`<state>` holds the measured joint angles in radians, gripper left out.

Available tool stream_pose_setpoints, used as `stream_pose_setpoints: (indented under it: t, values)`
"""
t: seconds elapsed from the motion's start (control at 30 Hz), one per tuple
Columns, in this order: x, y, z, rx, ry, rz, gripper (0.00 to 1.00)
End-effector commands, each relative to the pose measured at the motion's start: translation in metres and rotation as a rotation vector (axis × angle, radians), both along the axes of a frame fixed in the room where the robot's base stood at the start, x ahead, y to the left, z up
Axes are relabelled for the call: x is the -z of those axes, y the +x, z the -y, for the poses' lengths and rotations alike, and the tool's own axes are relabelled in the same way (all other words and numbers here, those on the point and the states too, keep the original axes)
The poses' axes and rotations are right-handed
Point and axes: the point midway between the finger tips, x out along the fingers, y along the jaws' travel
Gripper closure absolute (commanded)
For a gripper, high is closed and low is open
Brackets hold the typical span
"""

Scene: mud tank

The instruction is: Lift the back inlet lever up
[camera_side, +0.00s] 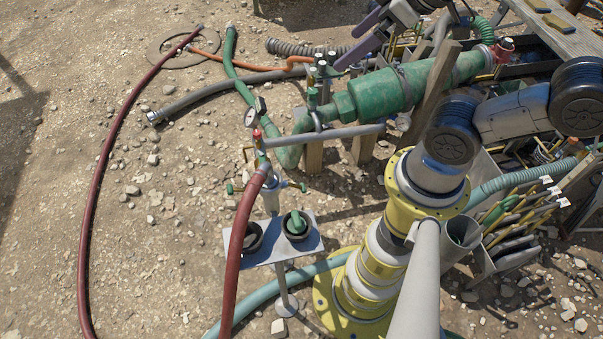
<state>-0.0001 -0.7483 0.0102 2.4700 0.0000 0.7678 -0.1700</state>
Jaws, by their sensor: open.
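My gripper (346,51) is at the top centre, with its two purple fingers apart and pointing down to the left. It is open, and no object shows between the fingers. Just left of and below it, a cluster of small valve fittings (318,70) with dark and pale tops stands by the left end of a thick green cylinder (385,92). I cannot tell which part there is the back inlet lever, or whether a finger touches the fittings. A second upright valve assembly (260,145) with a red part and a round gauge (251,118) stands nearer the camera.
A small metal stand (312,243) holds two dark cups at the lower centre. A red hose (100,170) curves along the left, and a green hose (240,80) runs to the fittings. A crowded rack (510,220) of tools is at the right. Gravel at left is mostly open.

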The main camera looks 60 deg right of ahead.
Motion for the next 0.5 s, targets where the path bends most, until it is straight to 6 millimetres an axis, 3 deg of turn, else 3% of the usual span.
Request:
stream_pose_setpoints:
  t: [0.1, 0.27, 0.37, 0.5]
  values:
    - [-0.01, 0.042, 0.001, -0.097, -0.079, 0.059, 0.0]
    - [-0.002, 0.094, 0.003, -0.192, -0.162, 0.067, 0.0]
    - [0.016, 0.129, 0.005, -0.249, -0.21, 0.05, 0.0]
    - [0.061, 0.177, 0.01, -0.335, -0.272, 0.001, 0.0]
